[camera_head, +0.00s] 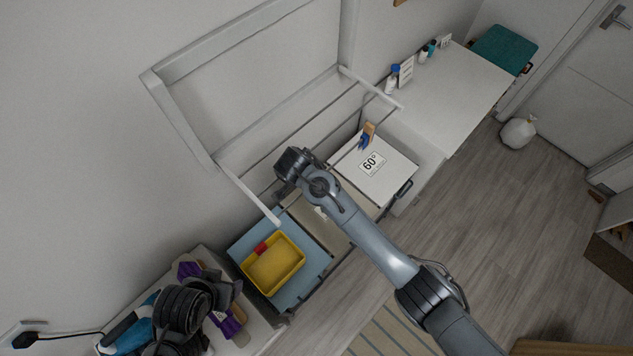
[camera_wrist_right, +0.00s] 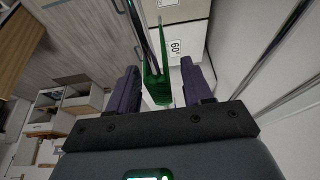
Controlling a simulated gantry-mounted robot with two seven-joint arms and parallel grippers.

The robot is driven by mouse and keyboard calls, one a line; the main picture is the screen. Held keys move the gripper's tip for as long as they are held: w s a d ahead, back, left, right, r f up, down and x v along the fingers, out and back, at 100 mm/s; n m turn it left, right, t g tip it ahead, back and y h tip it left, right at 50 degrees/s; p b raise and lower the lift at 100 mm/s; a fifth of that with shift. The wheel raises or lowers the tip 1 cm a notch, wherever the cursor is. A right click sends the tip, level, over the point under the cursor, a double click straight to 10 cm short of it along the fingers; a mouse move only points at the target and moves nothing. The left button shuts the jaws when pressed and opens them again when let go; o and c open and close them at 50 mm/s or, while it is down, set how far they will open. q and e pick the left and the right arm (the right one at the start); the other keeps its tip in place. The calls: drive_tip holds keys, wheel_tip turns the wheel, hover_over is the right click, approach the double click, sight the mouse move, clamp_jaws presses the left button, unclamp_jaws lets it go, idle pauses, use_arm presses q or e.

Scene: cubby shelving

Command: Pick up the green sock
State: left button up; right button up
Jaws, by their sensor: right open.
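In the right wrist view, a bright green ribbed item (camera_wrist_right: 158,88), which looks like the green sock, hangs along thin metal rods. It appears between the two dark purple fingers of my right gripper (camera_wrist_right: 159,66), which are open with a gap on each side of it. How far it lies beyond the fingertips is hard to tell. In the head view, my right wrist (camera_head: 291,165) is over the rods by the wall and hides the fingers. The green sock does not show there.
A white frame (camera_head: 180,120) with thin rods stands out from the wall. Below are a yellow tray (camera_head: 290,282) on a blue top (camera_head: 245,245), and a white "60°" box (camera_head: 385,185). The floor (camera_head: 510,220) at right is largely clear.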

drive_tip(key=shift+f, duration=0.3)
drive_tip(key=shift+c, duration=0.3)
clamp_jaws()
drive_tip(key=shift+r, duration=0.1)
